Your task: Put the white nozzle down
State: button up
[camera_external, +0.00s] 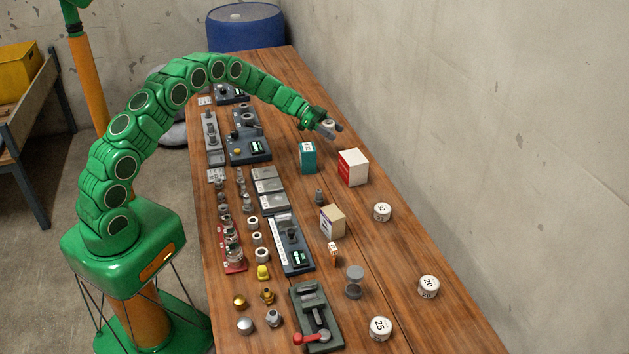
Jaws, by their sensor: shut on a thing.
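My gripper (332,129) is at the end of the green arm, over the far right part of the wooden bench (375,270). It is shut on a small pale thing, the white nozzle (328,123), which shows between and behind the grey fingers. The fingers partly hide the nozzle, and it is too small to make out its shape. I cannot tell whether it touches the bench top or hangs just above it.
A teal box (308,158) and a red and white box (353,167) stand just nearer than my gripper. White numbered discs (382,212) lie along the right side, with bare wood between them. Fittings and grey devices (250,145) crowd the left side. A concrete wall (480,120) rises at the right.

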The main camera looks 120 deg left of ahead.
jog(key=shift+w+a+f, duration=0.45)
jog(key=shift+a+f, duration=0.35)
jog(key=shift+f, duration=0.15)
jog(key=shift+w+a+f, duration=0.4)
jog(key=shift+a+f, duration=0.35)
jog(key=shift+f, duration=0.25)
jog(key=shift+w+a+f, duration=0.45)
jog(key=shift+a+f, duration=0.35)
jog(key=shift+f, duration=0.15)
jog(key=shift+f, duration=0.1)
jog(key=shift+w+a+f, duration=0.1)
jog(key=shift+a+f, duration=0.2)
jog(key=shift+f, duration=1.45)
jog(key=shift+f, duration=0.1)
jog(key=o, duration=1)
jog(key=shift+o, duration=0.2)
